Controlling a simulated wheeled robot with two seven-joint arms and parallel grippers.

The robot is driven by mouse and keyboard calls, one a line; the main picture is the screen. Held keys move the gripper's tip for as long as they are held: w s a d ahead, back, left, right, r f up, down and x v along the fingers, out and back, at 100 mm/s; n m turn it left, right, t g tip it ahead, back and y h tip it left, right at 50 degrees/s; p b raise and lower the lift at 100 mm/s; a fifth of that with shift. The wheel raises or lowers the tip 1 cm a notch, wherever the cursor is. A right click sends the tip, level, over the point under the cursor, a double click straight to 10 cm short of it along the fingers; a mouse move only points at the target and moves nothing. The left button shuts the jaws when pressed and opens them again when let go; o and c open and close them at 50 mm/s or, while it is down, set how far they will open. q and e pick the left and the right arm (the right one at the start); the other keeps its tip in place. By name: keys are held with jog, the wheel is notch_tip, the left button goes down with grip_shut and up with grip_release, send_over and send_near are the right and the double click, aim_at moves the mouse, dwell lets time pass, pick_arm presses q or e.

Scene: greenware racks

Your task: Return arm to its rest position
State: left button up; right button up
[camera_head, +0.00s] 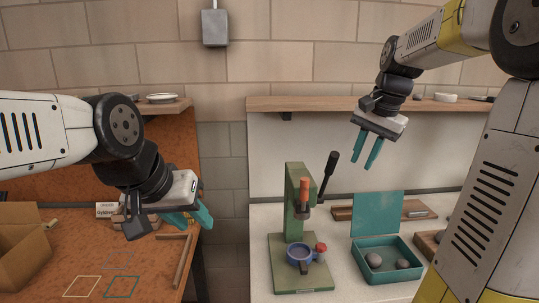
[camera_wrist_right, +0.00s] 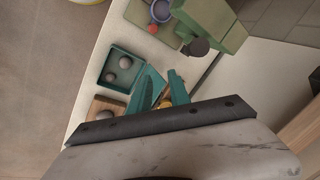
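My left gripper (camera_head: 188,217) has teal fingers and hangs over the brown work surface at the left. Its fingers overlap in the head view, so its opening is hard to judge. My right gripper (camera_head: 367,152) is raised above the white counter, in front of the shelf edge. Its two teal fingers are apart with nothing between them. In the right wrist view the same fingers (camera_wrist_right: 160,90) show a gap, with the counter far below.
A green press (camera_head: 291,215) with a black lever and blue cup (camera_head: 300,257) stands on the white counter. Beside it is an open teal box (camera_head: 390,275) holding round lumps. A wooden shelf (camera_head: 320,103) runs behind. A cardboard box (camera_head: 22,250) stands at left.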

jog(key=s+a+f+n+t, duration=0.1)
jog(key=s+a+n, duration=0.3)
jog(key=s, duration=0.5)
jog(key=s+a+f+n+t, duration=0.2)
jog(key=s+a+f+n, duration=0.2)
jog(key=s, duration=0.5)
jog(key=shift+s+a+n+y, duration=0.35)
jog(key=shift+a+n+y, duration=0.05)
jog(key=shift+a, duration=0.3)
